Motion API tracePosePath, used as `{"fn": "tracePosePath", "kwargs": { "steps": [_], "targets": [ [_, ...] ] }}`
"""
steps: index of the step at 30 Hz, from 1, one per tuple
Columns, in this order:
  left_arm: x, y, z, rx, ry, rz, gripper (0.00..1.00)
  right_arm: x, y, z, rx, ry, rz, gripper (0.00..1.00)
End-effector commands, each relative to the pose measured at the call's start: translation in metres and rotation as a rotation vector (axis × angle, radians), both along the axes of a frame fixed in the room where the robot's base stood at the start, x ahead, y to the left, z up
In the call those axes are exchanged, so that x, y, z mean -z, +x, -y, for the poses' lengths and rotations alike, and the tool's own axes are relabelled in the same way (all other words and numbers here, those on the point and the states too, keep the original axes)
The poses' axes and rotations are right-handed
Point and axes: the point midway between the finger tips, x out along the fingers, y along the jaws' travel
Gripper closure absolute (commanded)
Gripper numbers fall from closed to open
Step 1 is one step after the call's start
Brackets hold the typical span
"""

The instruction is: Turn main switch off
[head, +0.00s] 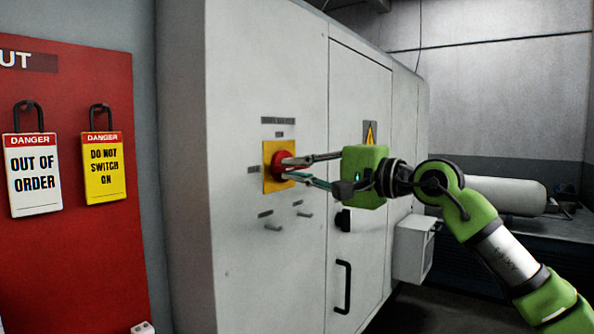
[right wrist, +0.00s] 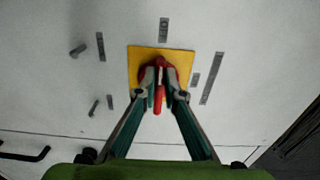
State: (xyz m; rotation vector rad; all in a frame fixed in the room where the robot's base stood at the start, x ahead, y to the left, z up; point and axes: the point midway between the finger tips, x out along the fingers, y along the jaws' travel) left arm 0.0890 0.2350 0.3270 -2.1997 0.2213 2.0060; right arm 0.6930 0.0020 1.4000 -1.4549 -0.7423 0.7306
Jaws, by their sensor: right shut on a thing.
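The main switch is a red rotary knob (head: 280,163) on a yellow square plate (head: 268,180), fixed to the front of the grey cabinet. It also shows in the right wrist view as a red knob (right wrist: 158,102) with its handle bar between the fingers, on the yellow plate (right wrist: 180,60). My right gripper (head: 292,170) reaches in from the right and is shut on the red knob, one finger on each side. In the right wrist view my right gripper (right wrist: 160,95) partly covers the knob, so its exact angle is hard to tell. My left gripper is not in view.
A red board (head: 85,240) at the left holds two danger tags, "OUT OF ORDER" (head: 33,175) and "DO NOT SWITCH ON" (head: 104,168). Small toggles (head: 304,214) sit below the switch. The cabinet door has a black handle (head: 343,286). A grey box (head: 411,250) juts out at the right.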

Motion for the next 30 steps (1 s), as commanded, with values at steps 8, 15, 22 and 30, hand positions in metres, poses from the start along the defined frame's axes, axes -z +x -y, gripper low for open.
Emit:
{"fn": "tracePosePath", "kwargs": {
  "steps": [8, 15, 22, 30],
  "targets": [
    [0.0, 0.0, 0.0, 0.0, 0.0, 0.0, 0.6, 0.001, 0.0, 0.0, 0.0, -0.004, 0.002, 0.78],
    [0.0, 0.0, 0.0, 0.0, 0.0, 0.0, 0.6, 0.001, 0.0, 0.0, 0.0, -0.003, 0.0, 0.74],
    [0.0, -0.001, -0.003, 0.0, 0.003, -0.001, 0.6, 0.0, -0.004, 0.007, 0.001, -0.002, 0.001, 0.74],
    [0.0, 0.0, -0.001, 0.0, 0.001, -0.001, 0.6, 0.001, -0.035, 0.05, 0.004, -0.003, 0.001, 0.74]
  ]
}}
